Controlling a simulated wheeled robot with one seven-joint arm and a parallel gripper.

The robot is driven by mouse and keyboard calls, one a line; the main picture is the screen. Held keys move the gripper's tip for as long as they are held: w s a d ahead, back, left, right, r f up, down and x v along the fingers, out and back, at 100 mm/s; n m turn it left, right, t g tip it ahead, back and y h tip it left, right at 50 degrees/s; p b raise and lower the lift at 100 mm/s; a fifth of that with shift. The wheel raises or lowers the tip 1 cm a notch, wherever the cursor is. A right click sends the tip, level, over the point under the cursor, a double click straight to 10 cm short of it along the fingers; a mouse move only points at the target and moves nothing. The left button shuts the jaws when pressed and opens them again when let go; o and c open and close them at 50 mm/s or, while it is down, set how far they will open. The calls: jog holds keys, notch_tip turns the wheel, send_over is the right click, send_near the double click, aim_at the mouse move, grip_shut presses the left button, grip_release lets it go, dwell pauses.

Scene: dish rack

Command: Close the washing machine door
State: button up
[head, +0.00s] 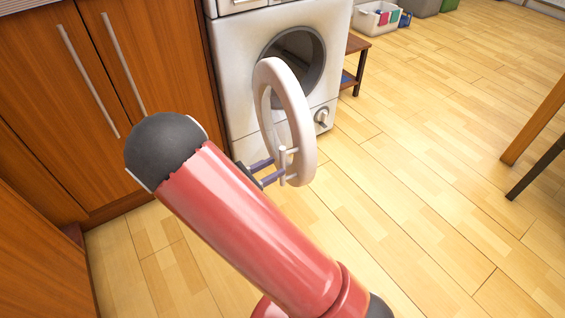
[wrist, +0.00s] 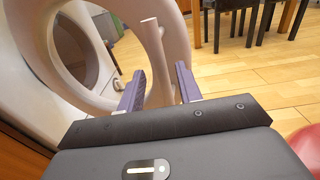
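The white washing machine (head: 235,60) stands against the cabinets in the head view, with its dark round opening (head: 309,62) showing. Its ring-shaped door (head: 298,115) is swung open toward me, standing out from the front. A pale bar-like handle (wrist: 158,50) on the door shows in the wrist view. My gripper (head: 279,168) is at the door's lower edge. In the wrist view my gripper (wrist: 158,84) has its two purple fingers apart, with the handle between them and gaps visible on both sides. Whether a finger touches the door is unclear.
Wooden cabinets (head: 150,70) are left of the machine. A small wooden side table (head: 355,62) stands right of it, with a white bin (head: 377,22) behind. Table or chair legs (head: 537,120) are at far right. The wooden floor (head: 420,160) between is clear.

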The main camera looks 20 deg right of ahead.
aim_at(283, 178)
jog(key=shift+x, duration=2)
grip_shut()
